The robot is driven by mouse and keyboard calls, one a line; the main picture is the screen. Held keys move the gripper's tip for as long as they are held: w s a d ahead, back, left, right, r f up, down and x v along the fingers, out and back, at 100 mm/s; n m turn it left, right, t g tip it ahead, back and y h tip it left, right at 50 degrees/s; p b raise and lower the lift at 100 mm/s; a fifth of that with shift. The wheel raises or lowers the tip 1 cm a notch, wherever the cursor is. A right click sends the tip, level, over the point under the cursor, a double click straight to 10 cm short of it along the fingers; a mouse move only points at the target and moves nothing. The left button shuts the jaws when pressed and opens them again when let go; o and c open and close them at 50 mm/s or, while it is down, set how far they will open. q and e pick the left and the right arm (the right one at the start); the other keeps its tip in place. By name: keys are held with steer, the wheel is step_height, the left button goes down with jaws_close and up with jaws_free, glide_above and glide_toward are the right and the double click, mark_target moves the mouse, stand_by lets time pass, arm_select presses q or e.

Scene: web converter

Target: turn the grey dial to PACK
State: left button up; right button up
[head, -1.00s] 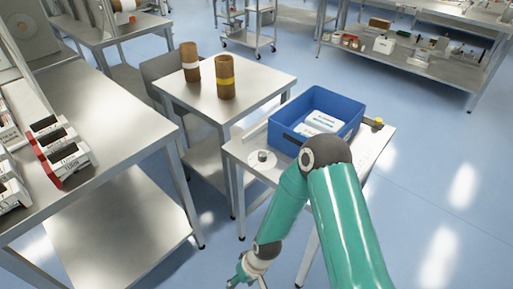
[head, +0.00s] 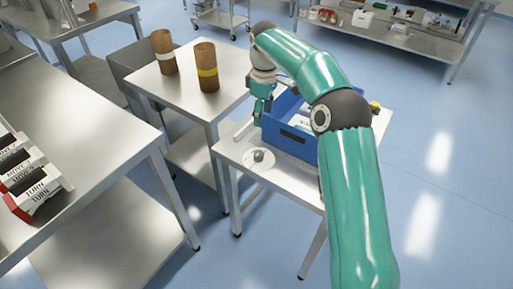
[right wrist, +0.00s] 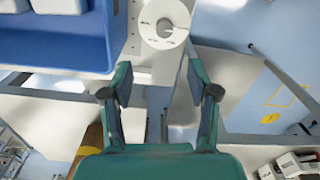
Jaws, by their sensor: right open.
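The grey dial (head: 259,156) is a small knob on a round white plate (head: 250,163) at the near left of the small white table. In the right wrist view the dial (right wrist: 165,28) and its plate show at the top. The printing around it is too small to read, so I cannot tell its setting. My right gripper (head: 261,118) points down, apart from the dial and above it, beside the blue bin's left side. In the right wrist view its two fingers (right wrist: 160,82) are spread with nothing between them. My left gripper is not in view.
A blue bin (head: 292,141) stands right of the dial, partly hidden by my right arm. A yellow-topped part (head: 375,106) is at the table's right edge. Two brown rolls (head: 207,68) stand on the table behind. Several label boxes (head: 28,175) lie on the left bench.

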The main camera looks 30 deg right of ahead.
mark_target(258, 152)
steer(key=f, duration=1.1)
steer(key=a+f+b, duration=0.1)
steer(key=f, duration=0.4)
steer(key=shift+w+a+f, duration=0.1)
steer(key=shift+w+f, duration=0.1)
steer(key=shift+w, duration=0.15)
